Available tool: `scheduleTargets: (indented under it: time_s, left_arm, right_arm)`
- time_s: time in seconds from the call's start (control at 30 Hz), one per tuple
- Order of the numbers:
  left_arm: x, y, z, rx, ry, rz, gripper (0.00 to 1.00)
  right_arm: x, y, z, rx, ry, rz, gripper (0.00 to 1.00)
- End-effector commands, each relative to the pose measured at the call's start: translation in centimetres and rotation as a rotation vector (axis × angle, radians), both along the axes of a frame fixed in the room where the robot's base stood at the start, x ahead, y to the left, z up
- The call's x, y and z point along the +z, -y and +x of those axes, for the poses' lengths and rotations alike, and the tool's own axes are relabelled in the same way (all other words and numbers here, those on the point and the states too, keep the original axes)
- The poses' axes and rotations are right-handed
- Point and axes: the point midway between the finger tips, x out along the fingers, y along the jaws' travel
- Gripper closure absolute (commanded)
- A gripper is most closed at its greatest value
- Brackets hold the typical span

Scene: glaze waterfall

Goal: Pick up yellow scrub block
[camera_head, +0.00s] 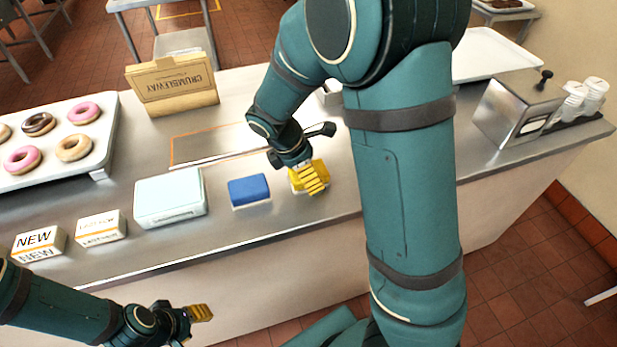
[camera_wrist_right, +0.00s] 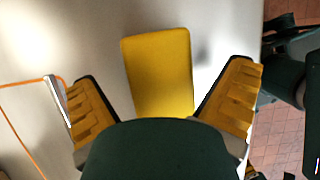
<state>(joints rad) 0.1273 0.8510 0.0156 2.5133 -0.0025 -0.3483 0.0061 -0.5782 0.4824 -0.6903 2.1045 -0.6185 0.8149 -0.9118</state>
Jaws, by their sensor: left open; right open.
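The yellow scrub block (camera_wrist_right: 160,72) lies on the steel counter. In the right wrist view it sits between the two spread yellow-padded fingers of my right gripper (camera_wrist_right: 158,90), with a gap on each side. The dark gripper body hides its near end. In the head view my right gripper (camera_head: 311,177) is right over the block near the counter's front edge and mostly hides it. My left gripper (camera_head: 199,313) is open and empty, low in front of the counter and away from the block.
A blue block (camera_head: 249,190) lies just left of the right gripper. Further left are a pale box (camera_head: 170,197), small signs (camera_head: 101,227) and a donut tray (camera_head: 106,148). A Crumbleway folder (camera_head: 173,87) stands behind. A metal dispenser (camera_head: 517,108) is at the right.

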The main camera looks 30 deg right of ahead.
Motion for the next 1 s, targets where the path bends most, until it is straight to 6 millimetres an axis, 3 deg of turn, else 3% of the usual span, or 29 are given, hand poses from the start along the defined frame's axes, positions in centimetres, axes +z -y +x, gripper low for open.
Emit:
scheduleTargets:
  time_s: [0.13,0.4,0.47,0.6,1.0]
  left_arm:
    - [-0.6,0.0,0.06,-0.001,0.001,0.0,0.53]
    - [-0.57,-0.01,0.08,0.0,0.002,0.0,0.53]
    - [-0.57,-0.01,0.08,0.0,0.002,0.0,0.53]
    - [-0.57,-0.01,0.08,0.0,0.002,0.0,0.53]
    - [-0.44,0.0,0.07,0.0,0.002,0.0,0.53]
  right_arm:
    - [-1.63,0.51,-0.13,0.001,-0.002,-0.001,0.0]
    - [-1.78,0.63,-0.16,0.001,0.0,0.0,0.0]
    - [-1.77,0.62,-0.15,0.001,0.0,0.0,0.18]
    - [-1.77,0.61,-0.15,0.001,0.0,0.0,0.67]
    - [-1.4,0.58,-0.11,0.002,0.002,0.001,0.69]
